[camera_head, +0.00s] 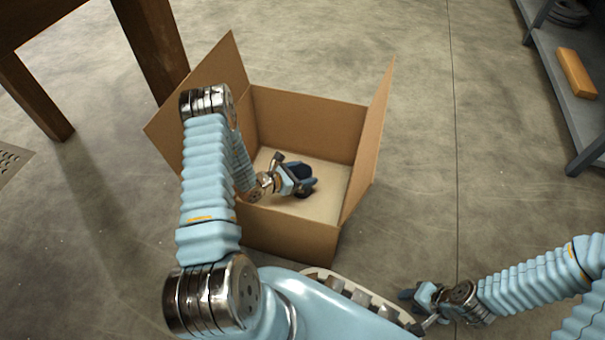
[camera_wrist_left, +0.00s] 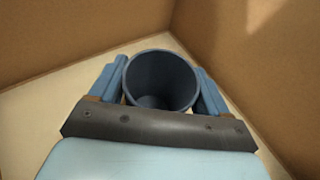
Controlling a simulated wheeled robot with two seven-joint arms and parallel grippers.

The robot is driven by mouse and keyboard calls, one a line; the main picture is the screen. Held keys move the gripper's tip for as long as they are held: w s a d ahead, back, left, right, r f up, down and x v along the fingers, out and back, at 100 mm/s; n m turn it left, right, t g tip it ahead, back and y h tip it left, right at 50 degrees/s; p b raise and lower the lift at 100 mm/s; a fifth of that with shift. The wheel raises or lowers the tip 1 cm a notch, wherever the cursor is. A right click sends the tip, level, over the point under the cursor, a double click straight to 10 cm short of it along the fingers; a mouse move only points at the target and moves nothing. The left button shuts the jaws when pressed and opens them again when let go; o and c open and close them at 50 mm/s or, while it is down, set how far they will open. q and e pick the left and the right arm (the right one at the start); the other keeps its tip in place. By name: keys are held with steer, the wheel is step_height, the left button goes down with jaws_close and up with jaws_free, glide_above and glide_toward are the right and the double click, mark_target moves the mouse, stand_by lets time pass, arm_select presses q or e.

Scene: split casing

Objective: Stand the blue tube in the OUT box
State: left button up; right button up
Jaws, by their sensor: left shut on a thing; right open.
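The open cardboard box (camera_head: 290,235) stands on the floor in the head view; I see no OUT label on it. My left arm reaches down into it. My left gripper (camera_head: 306,183) is inside the box, shut on the dark blue tube (camera_head: 303,171). In the left wrist view, the tube (camera_wrist_left: 161,80) stands between the two blue fingers of my left gripper (camera_wrist_left: 160,88), its open round mouth facing the camera. The tube's lower end is hidden, so I cannot tell whether it touches the box floor. My right gripper (camera_head: 411,297) is open and empty at the lower right.
The box flaps stand up at the left (camera_head: 205,85) and right (camera_head: 372,130). A wooden table (camera_head: 150,45) is at the upper left. A grey shelf (camera_head: 560,85) at the upper right bears an orange-brown block (camera_head: 577,73). The floor right of the box is clear.

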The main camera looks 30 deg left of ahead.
arm_select(q)
steer(key=o, duration=1.3)
steer(key=shift+f, duration=0.1)
steer(key=shift+o, duration=0.2)
steer(key=shift+r, duration=0.25)
steer(key=p+v, duration=0.1)
steer(key=v, duration=0.6)
steer(key=shift+s+p, duration=0.25)
steer(key=shift+p, duration=0.1)
steer(key=shift+r, duration=0.1)
